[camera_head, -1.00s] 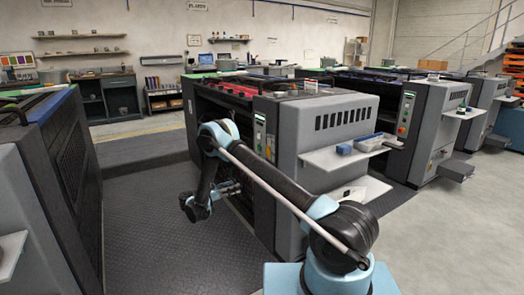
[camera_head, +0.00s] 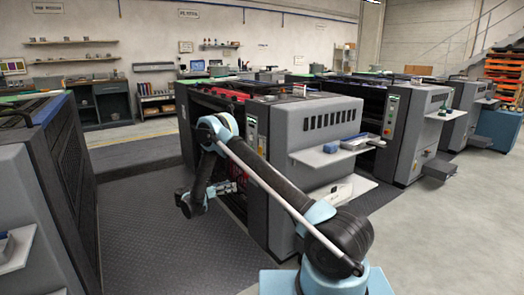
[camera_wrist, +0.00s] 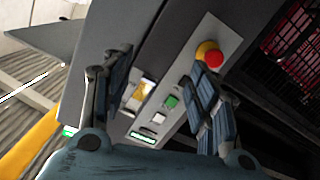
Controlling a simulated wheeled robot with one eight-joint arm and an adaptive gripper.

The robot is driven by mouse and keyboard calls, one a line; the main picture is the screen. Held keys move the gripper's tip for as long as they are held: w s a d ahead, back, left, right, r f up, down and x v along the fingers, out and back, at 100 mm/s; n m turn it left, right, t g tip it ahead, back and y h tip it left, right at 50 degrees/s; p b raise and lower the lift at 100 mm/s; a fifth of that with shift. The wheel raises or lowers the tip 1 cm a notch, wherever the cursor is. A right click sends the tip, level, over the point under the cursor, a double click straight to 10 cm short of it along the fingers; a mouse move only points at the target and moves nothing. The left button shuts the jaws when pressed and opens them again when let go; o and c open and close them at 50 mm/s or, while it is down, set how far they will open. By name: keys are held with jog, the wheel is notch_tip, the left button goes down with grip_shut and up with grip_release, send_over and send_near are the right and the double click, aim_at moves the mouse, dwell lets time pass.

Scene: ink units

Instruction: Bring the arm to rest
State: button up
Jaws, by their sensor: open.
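My arm, black and light blue, reaches forward from the lower right in the head view and bends down at the elbow in front of the grey printing machine (camera_head: 312,160). My gripper (camera_head: 222,188) hangs low beside the machine's open dark side, above the floor; its fingers are small and partly unclear there. In the wrist view my gripper (camera_wrist: 160,88) has its two blue-grey fingers wide apart with nothing held between them. Behind the fingers is a control panel (camera_wrist: 180,92) with a red and yellow stop button (camera_wrist: 209,55) and several smaller buttons. I cannot tell whether a finger touches it.
Another dark machine (camera_head: 65,165) stands on the left. A dark textured floor mat (camera_head: 150,235) lies clear between the machines. A shelf with a blue item (camera_head: 331,147) and a grey tray juts from the machine's right end. More machines (camera_head: 415,125) stand at right; pale floor is free there.

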jog(key=d+r+n+g+y, duration=0.3)
jog(key=d+r, duration=1.2)
jog(key=r, duration=0.1)
jog(key=s+d+r+n+g+y, duration=0.1)
jog(key=s+d+r+g, duration=0.1)
jog(key=s+d+r, duration=0.4)
jog(key=s+d+r+n+g+y, duration=0.1)
jog(key=s+d+r+y, duration=0.2)
jog(key=d, duration=0.5)
jog(key=s+d+n+y, duration=0.1)
jog(key=s+d, duration=0.2)
jog(key=s, duration=0.4)
jog(key=s+d+r+g+y, duration=0.1)
jog(key=s+d, duration=0.2)
jog(key=s, duration=0.3)
jog(key=s+d+n+y, duration=0.1)
jog(key=s+d, duration=0.2)
jog(key=s, duration=0.4)
jog(key=s+f+y, duration=0.1)
jog(key=s+f, duration=0.2)
jog(key=s, duration=0.3)
jog(key=s+a+f+y, duration=0.1)
jog(key=s+f+y, duration=0.1)
jog(key=s, duration=0.4)
jog(key=s+f+n+y, duration=0.1)
jog(key=s+f, duration=0.2)
jog(key=s, duration=0.3)
jog(key=shift+s+a+f, duration=0.2)
jog(key=shift+s+f, duration=0.15)
jog(key=shift+f, duration=0.05)
